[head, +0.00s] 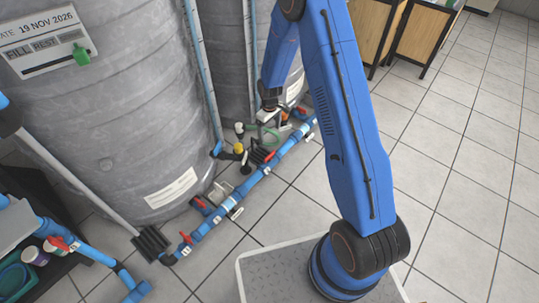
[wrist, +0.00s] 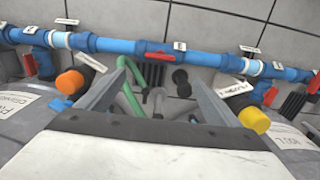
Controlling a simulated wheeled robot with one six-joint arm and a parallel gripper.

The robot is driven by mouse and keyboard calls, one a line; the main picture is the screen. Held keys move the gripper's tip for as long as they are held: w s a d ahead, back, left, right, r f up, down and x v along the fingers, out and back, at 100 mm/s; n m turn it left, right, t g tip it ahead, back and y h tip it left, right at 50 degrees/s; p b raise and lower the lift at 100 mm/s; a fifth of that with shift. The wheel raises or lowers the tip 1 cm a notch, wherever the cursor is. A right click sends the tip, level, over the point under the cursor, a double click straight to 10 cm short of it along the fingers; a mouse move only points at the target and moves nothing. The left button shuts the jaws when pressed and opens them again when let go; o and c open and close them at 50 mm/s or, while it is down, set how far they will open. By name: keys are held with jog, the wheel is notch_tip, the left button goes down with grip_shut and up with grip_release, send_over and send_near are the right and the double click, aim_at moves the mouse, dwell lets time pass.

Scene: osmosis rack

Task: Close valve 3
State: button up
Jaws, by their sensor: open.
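Several red-handled valves sit along a blue pipe (wrist: 110,44) on the floor. In the wrist view one red handle (wrist: 159,56) lies along the pipe ahead of my gripper (wrist: 157,74), roughly midway between the fingers. Other red handles (wrist: 270,95) are at the sides. The small number tags are too small to read, so I cannot tell which valve is 3. My gripper is open and empty. In the head view it (head: 269,118) hangs low over the pipework, partly hidden, with a red handle (head: 270,156) nearby.
A green hose (wrist: 133,92) runs beside the left finger. An orange cap (wrist: 70,81) and a yellow cap (wrist: 254,120) stand at either side. Large grey tanks (head: 120,110) back the pipe. Tiled floor (head: 460,130) is clear at right.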

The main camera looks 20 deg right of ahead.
aim_at(269, 155)
notch_tip(269, 155, down, 18)
jog(key=shift+f, duration=0.1)
dwell(0.7)
jog(key=c, duration=1)
jog(key=shift+c, duration=0.2)
